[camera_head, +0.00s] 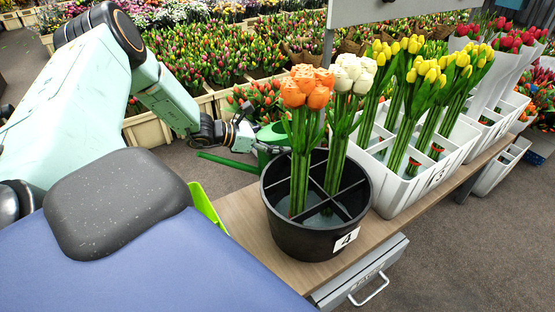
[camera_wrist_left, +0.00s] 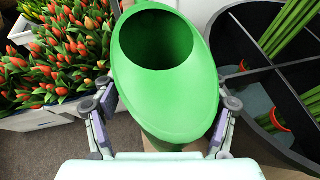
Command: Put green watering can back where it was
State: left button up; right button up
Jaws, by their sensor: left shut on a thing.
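The green watering can (camera_head: 265,152) is behind the black bucket in the head view, its spout pointing left. The bucket and orange tulips hide part of it. In the left wrist view the can (camera_wrist_left: 160,88) fills the middle, its wide opening facing the camera. My left gripper (camera_head: 240,122) reaches it from the left. In the wrist view the gripper's fingers (camera_wrist_left: 165,115) press on both sides of the can's body. I cannot tell whether the can touches the wooden table (camera_head: 245,215). My right gripper is not in view.
The black bucket (camera_head: 315,235), labelled 4, holds orange (camera_head: 307,85) and white tulips (camera_head: 352,72) right beside the can. A white crate (camera_head: 425,185) of yellow tulips stands farther right. A lime-green edge (camera_head: 205,207) shows at the table's left. Tulip crates (camera_head: 150,128) fill the background.

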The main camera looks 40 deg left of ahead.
pick_arm(q)
jog(key=shift+a+f, duration=0.2)
jog(key=shift+f, duration=0.4)
notch_tip(320, 180, down, 3)
jog(key=shift+d+r+b, duration=0.1)
jog(key=shift+d+b, duration=0.05)
jog(key=shift+b, duration=0.9)
jog(key=shift+f, duration=0.4)
jog(key=shift+r, duration=0.1)
jog(key=shift+b, duration=0.35)
jog(key=o, duration=1.5)
jog(key=shift+f, duration=0.2)
jog(key=shift+o, duration=0.2)
jog(key=shift+r, duration=0.1)
